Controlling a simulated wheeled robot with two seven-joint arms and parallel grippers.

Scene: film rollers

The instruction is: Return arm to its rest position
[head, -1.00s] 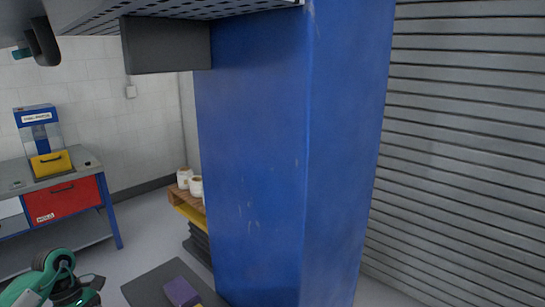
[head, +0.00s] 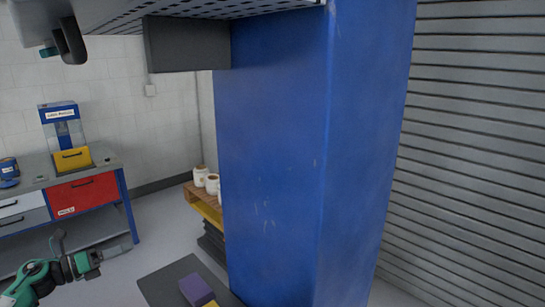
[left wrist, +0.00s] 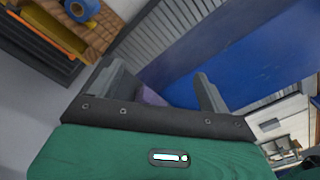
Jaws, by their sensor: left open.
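My left arm comes in at the bottom left of the head view, green and dark. Its left gripper (head: 118,250) points to the right, in front of the workbench's lower part and over the floor. In the left wrist view the two grey fingers of this gripper (left wrist: 155,75) stand wide apart with nothing held between them. My right gripper is in neither view.
A tall blue column (head: 275,170) fills the middle. A purple block (head: 195,290) lies on a dark flat surface (head: 165,282). A workbench with a red drawer (head: 84,193) is at left. White jars (head: 212,184) stand on a pallet (head: 205,205). A grey shutter (head: 460,150) is at right.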

